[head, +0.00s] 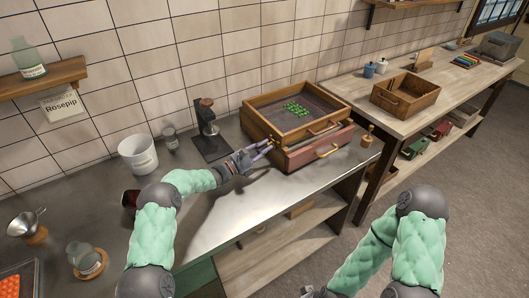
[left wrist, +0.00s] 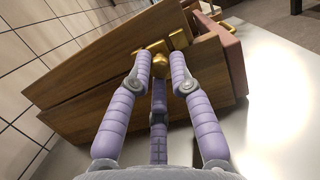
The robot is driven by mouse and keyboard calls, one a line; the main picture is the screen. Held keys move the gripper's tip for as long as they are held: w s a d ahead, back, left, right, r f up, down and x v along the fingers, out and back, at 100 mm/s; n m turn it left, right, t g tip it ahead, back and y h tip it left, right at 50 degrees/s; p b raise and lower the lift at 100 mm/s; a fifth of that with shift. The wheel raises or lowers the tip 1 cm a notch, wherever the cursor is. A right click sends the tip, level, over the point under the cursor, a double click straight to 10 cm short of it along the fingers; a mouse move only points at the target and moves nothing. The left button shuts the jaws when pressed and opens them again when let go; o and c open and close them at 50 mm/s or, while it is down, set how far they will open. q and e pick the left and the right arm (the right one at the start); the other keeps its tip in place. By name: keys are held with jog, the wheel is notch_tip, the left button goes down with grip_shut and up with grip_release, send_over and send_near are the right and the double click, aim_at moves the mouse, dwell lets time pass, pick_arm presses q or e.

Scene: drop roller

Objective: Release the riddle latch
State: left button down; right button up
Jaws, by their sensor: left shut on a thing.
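The riddle (head: 337,104) is a wooden-framed tray with a dark mesh bottom, holding green bits (head: 295,109). It sits on a reddish box (head: 300,158) on the metal-topped bench. The brass latch (left wrist: 178,38) is on the riddle's wooden side, with a round knob (left wrist: 160,66) below it. My left gripper (head: 267,148) is at the riddle's left side. In the left wrist view its purple fingers (left wrist: 159,65) close around the brass knob. My right gripper (head: 314,292) is barely in view at the bottom edge, far from the riddle; its fingers cannot be made out.
A black stand (head: 208,140) is just left of the riddle, with a white bucket (head: 138,154) and a glass jar (head: 171,138) further left. A small brass-coloured item (head: 367,135) stands right of the box. A wooden crate (head: 404,96) is on the right-hand table.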

pick_arm(q)
jog(key=shift+a+r, duration=0.1)
dwell(0.3)
jog(key=c, duration=1.1)
grip_release()
jog(key=shift+r, duration=0.1)
jog(key=v, duration=0.5)
jog(key=r+v, duration=0.1)
jog(key=v, duration=0.5)
jog(key=r+v, duration=0.1)
jog(key=v, duration=0.4)
jog(key=shift+s+a+f, duration=0.1)
jog(key=shift+s+a, duration=0.25)
jog(key=shift+a, duration=0.1)
